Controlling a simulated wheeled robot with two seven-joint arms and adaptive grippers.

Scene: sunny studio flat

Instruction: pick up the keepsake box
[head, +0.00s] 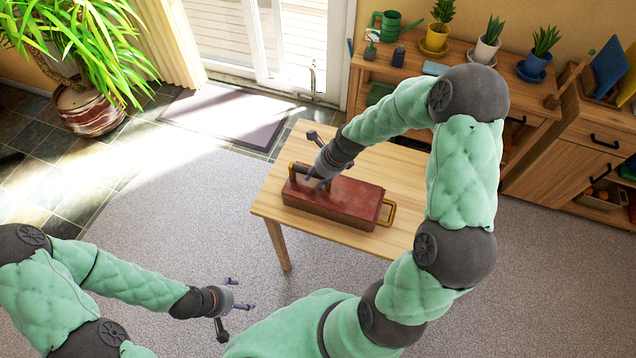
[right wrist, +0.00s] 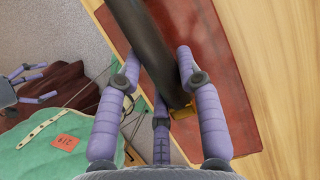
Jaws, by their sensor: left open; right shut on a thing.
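The keepsake box (head: 340,205) is a long red-brown box on the wooden table. A brass loop (head: 390,212) sticks out at its right end. My right gripper (head: 316,183) is over the left part of the box, fingers pointing down. In the right wrist view its fingers close around a dark bar handle (right wrist: 150,50) with a brass mount, above the red top (right wrist: 220,70). The box appears to rest on the table; its underside is hidden. My left gripper (head: 242,294) is open and empty, over the carpet, apart from the table.
The table (head: 279,195) has bare wood around the box. A wooden bench (head: 457,80) with potted plants and a green watering can (head: 389,24) stands behind, with a cabinet (head: 575,150) at right. Open carpet (head: 180,225) lies at left.

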